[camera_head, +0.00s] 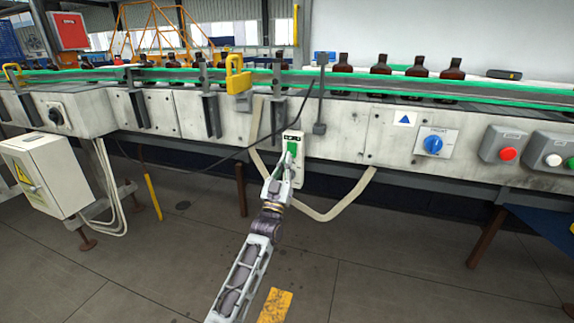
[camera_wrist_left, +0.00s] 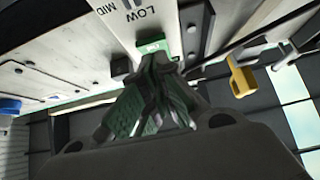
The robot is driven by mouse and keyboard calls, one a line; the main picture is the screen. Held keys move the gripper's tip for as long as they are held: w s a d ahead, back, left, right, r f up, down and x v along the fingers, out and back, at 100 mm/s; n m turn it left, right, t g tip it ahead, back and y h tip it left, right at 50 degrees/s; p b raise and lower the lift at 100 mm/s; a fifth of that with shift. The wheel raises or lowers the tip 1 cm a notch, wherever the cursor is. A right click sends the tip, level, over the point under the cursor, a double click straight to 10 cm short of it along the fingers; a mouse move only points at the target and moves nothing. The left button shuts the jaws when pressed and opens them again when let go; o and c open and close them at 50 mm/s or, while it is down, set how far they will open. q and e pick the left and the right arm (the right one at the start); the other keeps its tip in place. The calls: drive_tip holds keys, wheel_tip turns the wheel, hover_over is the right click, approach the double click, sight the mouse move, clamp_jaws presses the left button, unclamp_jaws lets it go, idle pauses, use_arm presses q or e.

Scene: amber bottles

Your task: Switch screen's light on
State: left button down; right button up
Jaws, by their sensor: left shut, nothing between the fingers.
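A small white switch box (camera_head: 297,180) hangs on the front of the conveyor, with a dark labelled strip on top and a green part (camera_head: 292,149) near its upper middle. In the left wrist view the box face (camera_wrist_left: 135,22) carries the words LOW and MID, with a green part (camera_wrist_left: 154,47) below them. My left gripper (camera_head: 287,160) is shut and empty right in front of the box. In the wrist view its closed fingertips (camera_wrist_left: 156,62) lie at the green part's edge; I cannot tell whether they touch. The fingers hide part of the box. My right gripper is not in view.
A blue rotary knob (camera_head: 433,145), a red button (camera_head: 507,154) and a green button (camera_head: 553,160) sit to the right. Amber bottles (camera_head: 416,68) stand on the conveyor. A yellow handle (camera_head: 238,75) is above left. An electrical cabinet (camera_head: 45,172) stands left.

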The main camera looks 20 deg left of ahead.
use_arm(q)
drive_tip(key=shift+w, duration=0.35)
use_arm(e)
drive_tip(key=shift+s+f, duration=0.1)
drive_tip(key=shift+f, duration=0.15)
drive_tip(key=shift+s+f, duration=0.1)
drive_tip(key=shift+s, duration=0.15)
use_arm(q)
drive_tip(key=shift+w, duration=0.15)
drive_tip(key=shift+w+f+p, duration=0.15)
drive_tip(key=shift+w+p, duration=0.15)
drive_tip(key=shift+p, duration=0.15)
drive_tip(key=shift+f, duration=0.1)
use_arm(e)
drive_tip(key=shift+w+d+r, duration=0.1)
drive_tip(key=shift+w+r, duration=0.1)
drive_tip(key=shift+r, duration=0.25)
use_arm(q)
drive_tip(key=shift+s, duration=0.15)
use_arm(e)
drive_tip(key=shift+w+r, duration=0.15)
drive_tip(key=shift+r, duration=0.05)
